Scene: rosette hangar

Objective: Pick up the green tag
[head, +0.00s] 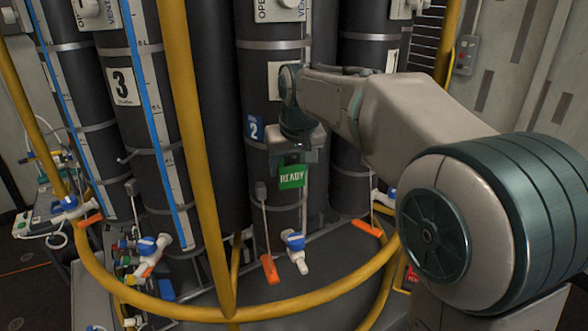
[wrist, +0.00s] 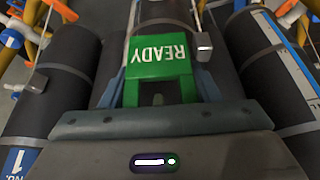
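The green tag (head: 292,177) with white READY lettering hangs upright below my gripper (head: 299,155), in front of the dark middle cylinder. In the wrist view the tag (wrist: 160,57) appears upside down, its forked end running back toward my gripper (wrist: 163,88). The two grey-blue fingers lie along both sides of the tag with no clear gap, and I see them as shut on it. The tag's end under the gripper body is hidden. Whether the tag touches the cylinder is hard to tell.
Tall dark cylinders (head: 215,130) stand behind the gripper. Yellow pipes (head: 190,120) rise at the left and a yellow hoop curves across the front low down. Orange tags (head: 269,268) hang on rods, one close by the green tag. A blue and white valve (head: 294,242) sits below.

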